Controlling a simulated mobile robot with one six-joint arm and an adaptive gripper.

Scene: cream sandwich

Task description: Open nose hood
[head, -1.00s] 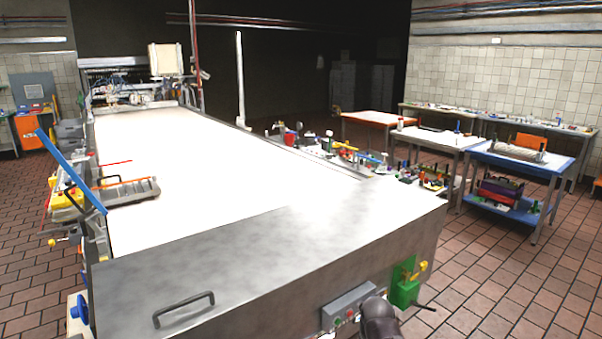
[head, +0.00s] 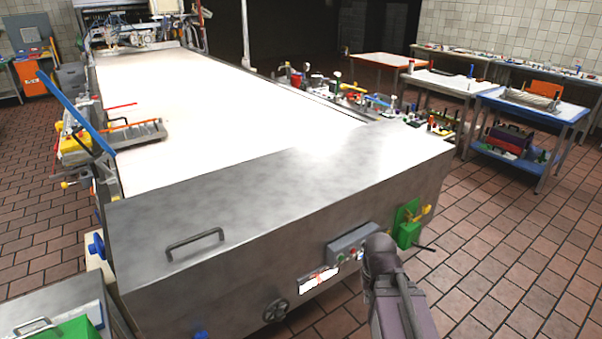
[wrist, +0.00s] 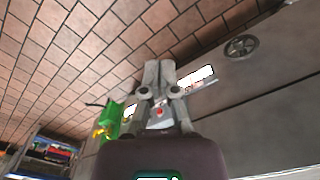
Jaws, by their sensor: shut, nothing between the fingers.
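The nose hood (head: 270,190) is the grey metal cover over the near end of the long machine. It lies closed, with its top level with the white belt surface. A dark bar handle (head: 195,243) sits on the left of its top. My arm rises at the lower right of the head view, in front of the hood's front face, and hides my gripper there. In the wrist view my gripper (wrist: 160,68) is shut and empty. It appears in front of the control box with a red button. The handle is out of the wrist view.
A grey control box (head: 354,244) and a green box (head: 408,232) stick out from the front face. A black handwheel (head: 275,311) sits lower left, also visible in the wrist view (wrist: 241,46). A grey bench (head: 55,300) stands at lower left. Tiled floor (head: 500,260) is clear at right.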

